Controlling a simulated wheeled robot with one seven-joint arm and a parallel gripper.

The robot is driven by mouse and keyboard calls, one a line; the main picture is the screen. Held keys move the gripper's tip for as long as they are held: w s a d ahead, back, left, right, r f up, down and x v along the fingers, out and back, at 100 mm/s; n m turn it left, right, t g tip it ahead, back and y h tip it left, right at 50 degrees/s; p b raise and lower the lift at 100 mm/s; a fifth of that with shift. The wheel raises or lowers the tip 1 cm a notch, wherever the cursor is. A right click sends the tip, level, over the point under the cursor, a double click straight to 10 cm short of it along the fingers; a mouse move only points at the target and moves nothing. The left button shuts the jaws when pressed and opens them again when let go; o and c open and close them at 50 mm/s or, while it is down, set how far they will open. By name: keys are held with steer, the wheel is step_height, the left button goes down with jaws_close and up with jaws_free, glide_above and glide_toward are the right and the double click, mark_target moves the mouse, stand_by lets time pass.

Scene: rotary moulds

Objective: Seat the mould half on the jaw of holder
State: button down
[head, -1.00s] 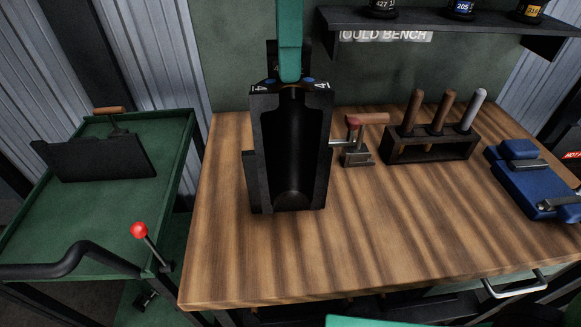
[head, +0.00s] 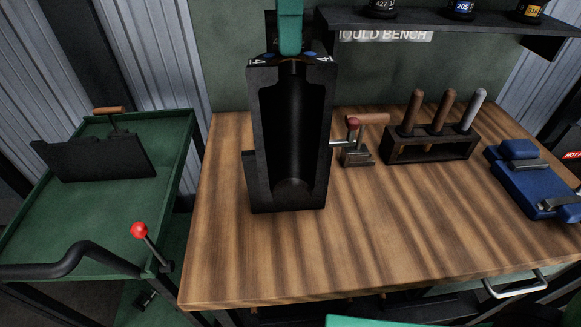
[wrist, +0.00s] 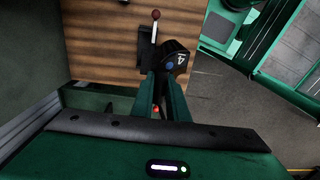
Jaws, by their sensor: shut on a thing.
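The mould half (head: 252,120) is a tall black block with a rounded hollow facing the head camera. It stands upright in the picture over the bench, with white marks and blue dots at its top. My gripper (head: 291,50) is shut on its top edge from above. In the wrist view, the fingers (wrist: 163,88) reach the black top of the mould half (wrist: 175,62). The holder (head: 248,185) shows only as a dark block behind and beside its lower left. Its jaw is mostly hidden, so I cannot tell whether the two touch.
A clamp (head: 357,155) with a red knob and wooden handle stands right of the mould half. A rack (head: 430,148) of several handled tools and a blue case (head: 535,180) lie farther right. A green cart (head: 60,220) stands left. The bench front (head: 350,250) is clear.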

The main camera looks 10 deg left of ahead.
steer(key=shift+r, duration=0.95)
